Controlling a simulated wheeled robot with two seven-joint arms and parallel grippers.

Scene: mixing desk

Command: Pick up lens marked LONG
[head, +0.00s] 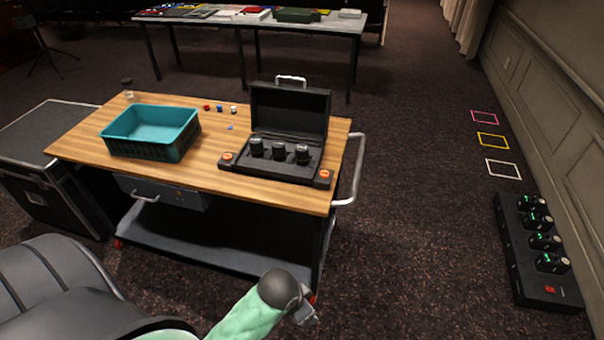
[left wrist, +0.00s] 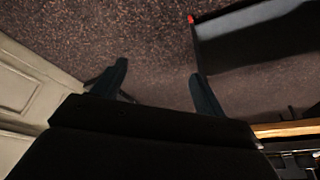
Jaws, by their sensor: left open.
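Three dark cylindrical lenses stand upright in a row in an open black case (head: 288,107) on the wooden cart top: a left lens (head: 256,147), a middle lens (head: 278,151) and a right lens (head: 302,155). Their markings are too small to read, so I cannot tell which is LONG. My left gripper (left wrist: 158,70) shows in the left wrist view with its two dark fingers apart and nothing between them, over carpet. In the head view a pale green arm of mine ends at the bottom middle, in front of the cart and well away from the case. My right gripper is not in view.
A teal basket (head: 130,138) and several small coloured items (head: 220,108) sit left of the case. The cart has a metal handle (head: 353,165) at its right end. A black box with green-lit units (head: 520,275) lies by the right wall. Open carpet lies between.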

